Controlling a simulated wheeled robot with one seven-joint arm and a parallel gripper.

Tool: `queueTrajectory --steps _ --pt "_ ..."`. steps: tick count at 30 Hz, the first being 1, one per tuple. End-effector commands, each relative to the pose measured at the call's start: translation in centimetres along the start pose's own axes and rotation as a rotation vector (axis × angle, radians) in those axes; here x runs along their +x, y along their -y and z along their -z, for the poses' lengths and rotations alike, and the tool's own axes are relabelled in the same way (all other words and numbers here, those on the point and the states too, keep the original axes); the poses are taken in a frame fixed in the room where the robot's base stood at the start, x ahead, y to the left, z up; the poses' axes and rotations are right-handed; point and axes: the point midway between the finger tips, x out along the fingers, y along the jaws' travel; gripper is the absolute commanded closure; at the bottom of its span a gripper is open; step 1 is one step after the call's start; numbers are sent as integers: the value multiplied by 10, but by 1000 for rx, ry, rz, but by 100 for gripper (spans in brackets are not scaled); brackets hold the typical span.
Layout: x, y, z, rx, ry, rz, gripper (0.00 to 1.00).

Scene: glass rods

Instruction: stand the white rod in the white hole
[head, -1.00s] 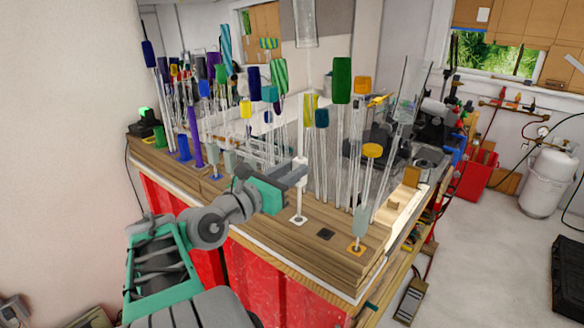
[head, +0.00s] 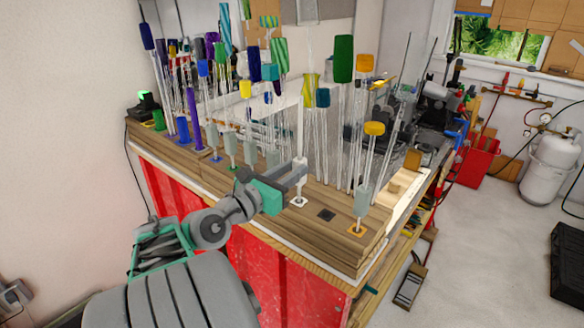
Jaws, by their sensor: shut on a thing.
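The white rod (head: 300,125) stands upright at the front of the wooden bench. My gripper (head: 300,171) is shut on its lower part and reaches in from the left. The rod's lower end meets the white square in this view. I cannot tell how deep it sits, or whether it is inside the hole or just above it.
Many glass rods with coloured tops, such as a green one (head: 344,58), crowd behind and left of my gripper.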

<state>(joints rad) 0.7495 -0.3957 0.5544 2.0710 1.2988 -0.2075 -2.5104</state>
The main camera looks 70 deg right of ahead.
Motion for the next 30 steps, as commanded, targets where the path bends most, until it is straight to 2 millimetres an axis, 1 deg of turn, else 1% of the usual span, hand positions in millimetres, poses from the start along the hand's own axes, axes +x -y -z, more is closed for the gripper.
queueTrajectory --steps 13,25,26,30 --pt "0 0 1 0 1 0 100" --pt "0 0 7 -1 1 0 100" --pt "0 0 7 -1 1 0 74" --pt "0 0 7 -1 0 0 62"
